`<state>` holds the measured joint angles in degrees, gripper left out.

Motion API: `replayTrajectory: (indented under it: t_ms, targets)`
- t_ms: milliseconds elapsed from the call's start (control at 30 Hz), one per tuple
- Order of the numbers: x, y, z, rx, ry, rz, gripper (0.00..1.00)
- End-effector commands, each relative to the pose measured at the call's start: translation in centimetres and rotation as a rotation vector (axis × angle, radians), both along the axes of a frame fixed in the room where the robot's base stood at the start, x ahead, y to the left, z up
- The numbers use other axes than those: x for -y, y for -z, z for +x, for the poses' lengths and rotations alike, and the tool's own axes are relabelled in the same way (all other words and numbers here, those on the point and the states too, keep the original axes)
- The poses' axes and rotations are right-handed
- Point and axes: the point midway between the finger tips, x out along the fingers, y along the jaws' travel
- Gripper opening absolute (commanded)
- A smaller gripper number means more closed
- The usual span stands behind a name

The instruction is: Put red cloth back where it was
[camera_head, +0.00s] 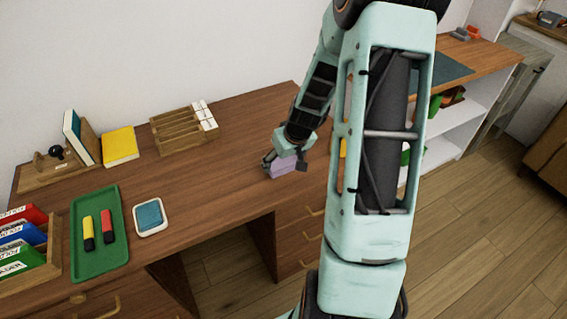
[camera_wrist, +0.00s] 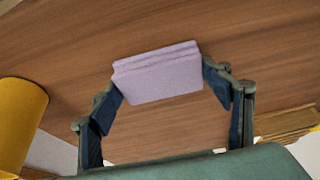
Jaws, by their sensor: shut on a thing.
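My gripper (camera_head: 284,162) is low over the right part of the brown desk (camera_head: 225,165). It is shut on a lilac, folded, cloth-like block (camera_head: 283,168). In the wrist view the lilac block (camera_wrist: 158,76) sits between the two dark fingertips (camera_wrist: 163,84), its layered edge facing the camera. Wood surface shows around it; I cannot tell whether it touches the desk. I make out no red cloth in either view. My arm hides part of the desk's right side.
A green tray (camera_head: 86,262) with a yellow and a red marker, a white dish with a blue pad (camera_head: 150,217), a folder rack (camera_head: 40,268), a yellow book (camera_head: 120,146) and a wooden rack (camera_head: 170,137) stand left. A yellow cylinder (camera_wrist: 20,120) is near my gripper. The desk's middle is clear.

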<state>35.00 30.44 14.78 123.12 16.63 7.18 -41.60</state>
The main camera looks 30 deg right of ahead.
Motion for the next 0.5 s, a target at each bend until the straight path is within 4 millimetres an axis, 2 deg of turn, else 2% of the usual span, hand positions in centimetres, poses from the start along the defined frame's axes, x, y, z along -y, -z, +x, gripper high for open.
replayTrajectory:
  t_ms: [300, 333, 467, 500]
  targets:
    - [0.00, 0.38, 0.00, 0.001, 0.000, 0.000, 0.52]
    - [0.00, 0.20, 0.01, 0.001, 0.000, 0.000, 0.75]
    - [0.00, 0.17, 0.00, 0.000, 0.000, 0.000, 0.89]
    - [0.00, 0.17, 0.00, 0.000, 0.000, 0.000, 0.89]
